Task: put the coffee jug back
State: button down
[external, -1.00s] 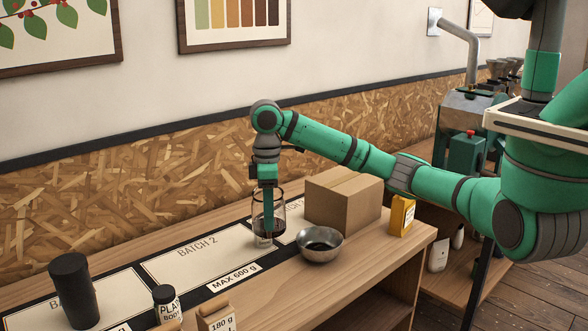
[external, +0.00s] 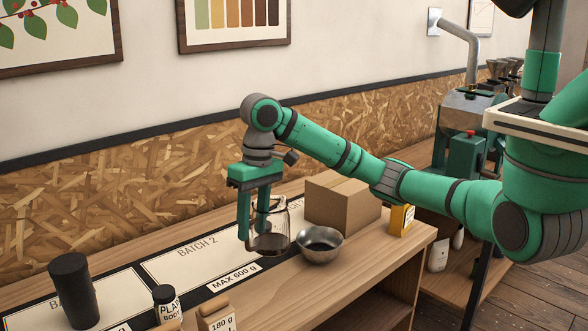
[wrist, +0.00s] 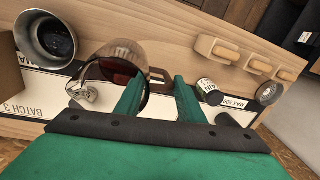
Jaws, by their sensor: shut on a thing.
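The coffee jug (external: 273,240) is clear glass with dark coffee low inside. My gripper (external: 253,228) points down at the jug's left side, with its fingers shut on the jug's dark handle. In the wrist view the jug (wrist: 118,62) lies just beyond the fingers of my gripper (wrist: 158,88), and the dark handle runs between them. The jug looks nearly upright, over the front edge of the labelled mat (external: 190,262). I cannot tell whether its base touches the surface.
A metal bowl (external: 320,248) of dark contents is close on the jug's right. A cardboard box (external: 342,205) and a yellow package (external: 401,219) stand further right. A black cylinder (external: 74,290), a labelled jar (external: 166,303) and a 180 g block (external: 216,318) stand left. The BATCH 2 area is clear.

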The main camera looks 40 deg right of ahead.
jog(key=shift+s+a+r+m, duration=0.1)
jog(key=shift+s+a+m, duration=0.05)
jog(key=shift+a+m, duration=0.6)
jog(key=shift+w+a+f, duration=0.65)
jog(key=shift+w+f, duration=1.45)
jog(key=shift+w+a+f, duration=0.6)
jog(key=shift+w+f, duration=1.5)
jog(key=shift+w+a+f, duration=0.65)
jog(key=shift+w+f, duration=1.45)
jog(key=shift+f, duration=0.15)
jog(key=c, duration=1.2)
grip_release()
